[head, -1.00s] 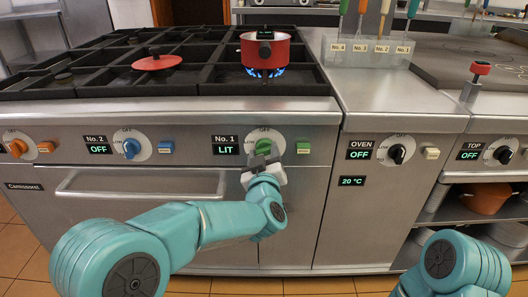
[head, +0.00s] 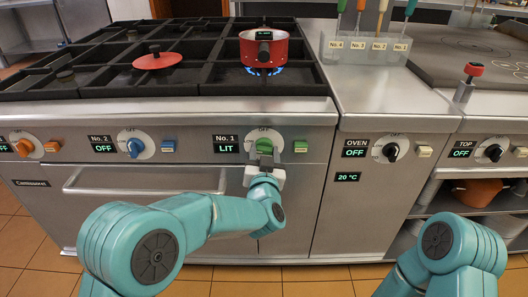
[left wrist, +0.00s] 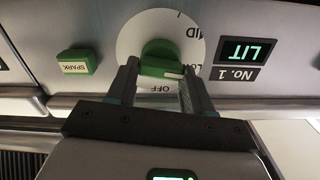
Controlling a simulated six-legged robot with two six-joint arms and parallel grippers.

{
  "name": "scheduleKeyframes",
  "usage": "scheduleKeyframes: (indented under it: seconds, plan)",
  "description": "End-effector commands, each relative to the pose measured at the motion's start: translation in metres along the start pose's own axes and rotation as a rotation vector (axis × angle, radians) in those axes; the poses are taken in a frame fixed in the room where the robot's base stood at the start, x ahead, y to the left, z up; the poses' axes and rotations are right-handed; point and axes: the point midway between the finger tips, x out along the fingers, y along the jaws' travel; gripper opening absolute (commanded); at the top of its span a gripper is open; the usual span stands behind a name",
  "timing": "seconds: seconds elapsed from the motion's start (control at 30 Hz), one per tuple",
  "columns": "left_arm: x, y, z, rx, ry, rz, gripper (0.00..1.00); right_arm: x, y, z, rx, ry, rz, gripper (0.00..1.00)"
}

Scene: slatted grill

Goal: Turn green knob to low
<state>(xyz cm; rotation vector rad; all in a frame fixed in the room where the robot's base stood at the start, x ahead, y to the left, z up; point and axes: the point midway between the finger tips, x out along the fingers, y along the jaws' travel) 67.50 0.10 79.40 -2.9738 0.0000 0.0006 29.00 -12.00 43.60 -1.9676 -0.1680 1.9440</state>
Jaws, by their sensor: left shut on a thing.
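The green knob (head: 264,146) of burner No. 1 sits on a white dial on the stove's front panel. My left gripper (head: 265,163) comes from below and is shut on it. In the left wrist view, which is upside down, the fingers (left wrist: 158,82) stand on both sides of the green knob (left wrist: 160,58). A white mark on the knob is at its right end, near partly hidden "LO" letters; OFF shows below. The No. 1 display (head: 227,149) reads LIT. My right gripper is out of view; only part of its arm shows at lower right.
A green SPARK button (head: 300,146) sits right of the knob. A red pot (head: 265,48) stands over a blue flame. A red lid (head: 157,60) lies on the left grates. The oven handle (head: 140,190) runs below the panel. The oven knob (head: 391,152) is further right.

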Motion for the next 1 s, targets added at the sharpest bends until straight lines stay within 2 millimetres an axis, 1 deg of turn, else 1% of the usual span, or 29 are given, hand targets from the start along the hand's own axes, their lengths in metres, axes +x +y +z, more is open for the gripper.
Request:
scheduleKeyframes:
  seconds: [0.4,0.43,0.5,0.83,0.93,1.0]
  plan:
    - [0.0,0.0,-0.001,0.007,0.003,-0.001,0.21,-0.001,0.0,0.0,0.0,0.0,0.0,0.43]
    - [0.0,0.0,-0.001,0.007,0.003,-0.001,0.57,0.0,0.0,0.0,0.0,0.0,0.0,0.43]
    - [0.0,0.0,-0.001,0.007,0.002,-0.001,0.77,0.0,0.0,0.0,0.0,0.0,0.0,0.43]
    - [-0.002,0.0,0.0,0.007,0.001,0.0,0.77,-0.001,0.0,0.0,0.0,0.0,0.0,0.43]
    - [-0.013,0.001,-0.001,0.008,-0.001,0.002,0.77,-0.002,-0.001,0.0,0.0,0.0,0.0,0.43]
    - [-0.025,0.0,-0.001,0.009,0.0,0.003,0.77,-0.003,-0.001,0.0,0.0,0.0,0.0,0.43]
